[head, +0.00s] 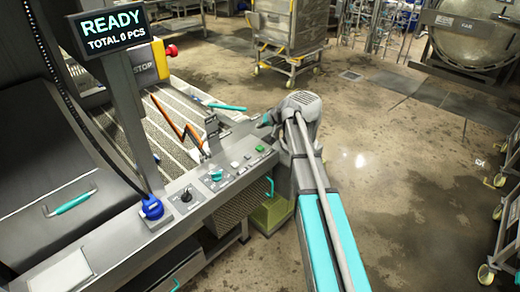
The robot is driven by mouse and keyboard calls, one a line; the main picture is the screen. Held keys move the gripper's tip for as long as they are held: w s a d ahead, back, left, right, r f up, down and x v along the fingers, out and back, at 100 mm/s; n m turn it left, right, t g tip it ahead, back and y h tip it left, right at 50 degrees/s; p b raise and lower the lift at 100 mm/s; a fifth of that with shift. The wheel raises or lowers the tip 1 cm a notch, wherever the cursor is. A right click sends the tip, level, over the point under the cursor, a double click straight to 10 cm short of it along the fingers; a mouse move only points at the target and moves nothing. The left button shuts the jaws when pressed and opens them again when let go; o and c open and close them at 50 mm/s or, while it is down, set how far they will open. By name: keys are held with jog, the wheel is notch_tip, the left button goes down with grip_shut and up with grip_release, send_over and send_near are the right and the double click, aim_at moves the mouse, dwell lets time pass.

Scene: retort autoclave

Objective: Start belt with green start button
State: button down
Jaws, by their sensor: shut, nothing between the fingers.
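A green button (260,148) sits at the right end of the grey control panel (150,232), beside a few small white and grey buttons. My arm reaches in from the bottom right. My gripper (264,121) is at its far end, pointing left, just beyond and above the panel's right end. It is shut and empty, apart from the green button. The fingertips are small and partly hidden by the wrist. A display (112,30) on a post above the panel reads "READY" and "TOTAL 0 PCS".
A yellow stop box (150,62) with a red button (171,50) stands behind the post. A teal knob (215,174), a black switch (186,196) and a blue knob (151,207) rise from the panel. The belt (190,105) lies behind. Open floor is at right.

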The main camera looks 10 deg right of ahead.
aim_at(260, 148)
jog(key=shift+f, duration=0.15)
notch_tip(260, 148, down, 8)
jog(key=b, duration=0.8)
jog(key=shift+f+b, duration=0.25)
jog(key=shift+b, duration=0.15)
